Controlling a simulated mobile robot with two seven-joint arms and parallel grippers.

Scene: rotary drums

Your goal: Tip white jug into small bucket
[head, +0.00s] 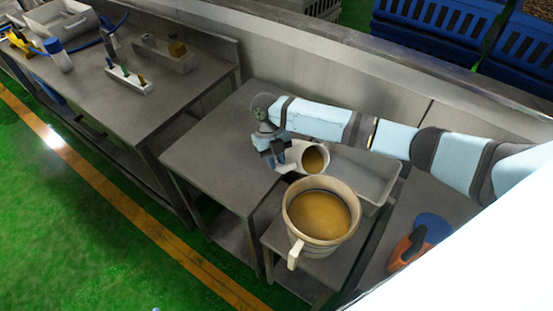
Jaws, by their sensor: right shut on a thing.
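The white jug (309,148) is in the middle of the head view, with brown contents showing in its round mouth. My right gripper (284,164) is shut on the jug at its left side; the fingertips are partly hidden. The jug is just behind the small bucket's far rim in the picture; I cannot tell whether they touch. The small bucket (302,238) is beige, stands upright on a low metal stand, and holds brown contents. Its light handle points toward the front left. My left gripper is not in view.
A shallow grey metal tray (384,192) lies behind the bucket. A bare steel table (215,148) is to the left. A longer bench (115,115) holds bottles and small trays. An orange and blue item (408,247) sits at lower right. Blue crates (440,32) stand behind the wall.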

